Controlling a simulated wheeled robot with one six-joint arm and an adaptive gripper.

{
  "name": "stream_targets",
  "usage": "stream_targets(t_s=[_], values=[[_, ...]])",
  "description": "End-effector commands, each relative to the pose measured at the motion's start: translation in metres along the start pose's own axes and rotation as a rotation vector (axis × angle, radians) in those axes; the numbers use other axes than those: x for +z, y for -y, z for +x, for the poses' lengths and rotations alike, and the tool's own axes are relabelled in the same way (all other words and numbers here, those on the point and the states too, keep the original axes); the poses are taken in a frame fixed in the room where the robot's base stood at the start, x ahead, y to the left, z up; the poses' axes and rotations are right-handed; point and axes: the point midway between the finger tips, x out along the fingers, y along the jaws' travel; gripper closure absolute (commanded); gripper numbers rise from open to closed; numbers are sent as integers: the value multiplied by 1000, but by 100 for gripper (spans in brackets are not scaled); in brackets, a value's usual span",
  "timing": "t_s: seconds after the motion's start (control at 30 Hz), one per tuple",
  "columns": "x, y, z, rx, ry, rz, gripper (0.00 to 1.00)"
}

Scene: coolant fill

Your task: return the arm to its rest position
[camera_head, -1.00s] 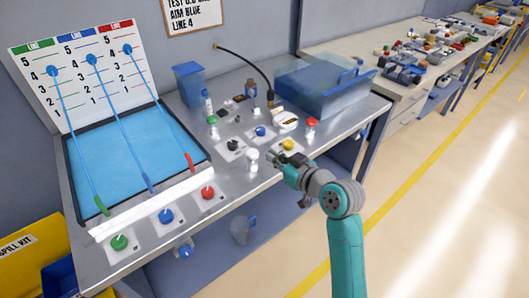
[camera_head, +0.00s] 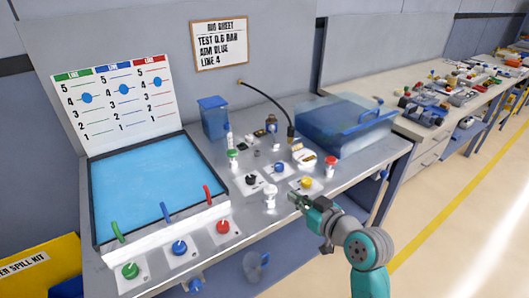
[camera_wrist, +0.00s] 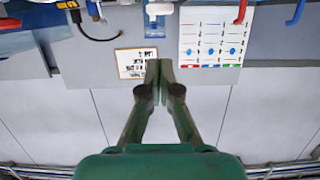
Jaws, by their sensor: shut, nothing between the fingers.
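My gripper (camera_head: 297,201) is at the front edge of the metal bench (camera_head: 225,257) in the head view, beside a small white bottle (camera_head: 270,196) and below the yellow knob (camera_head: 306,182). My teal arm comes up from the lower right. In the wrist view my gripper (camera_wrist: 160,64) has its two fingers together with nothing between them. They point toward the grey wall, at the white sign (camera_wrist: 137,64) and the line chart (camera_wrist: 210,38), which appear upside down.
A yellow spill kit (camera_head: 45,268) stands lower left. Floor at right is clear.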

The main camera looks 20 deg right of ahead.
Motion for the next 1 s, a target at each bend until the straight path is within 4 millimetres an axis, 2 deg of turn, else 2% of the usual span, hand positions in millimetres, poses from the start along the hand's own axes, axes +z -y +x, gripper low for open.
stream_targets(t_s=[0.17, 0.27, 0.47, 0.7, 1.0], values=[[14, 4, -3, 12, 5, 18, 100], [38, 11, -10, 38, 13, 47, 100], [98, 30, -38, 116, 26, 114, 100], [159, 55, -87, 205, 40, 162, 100], [213, 88, -164, 291, 52, 177, 100]])
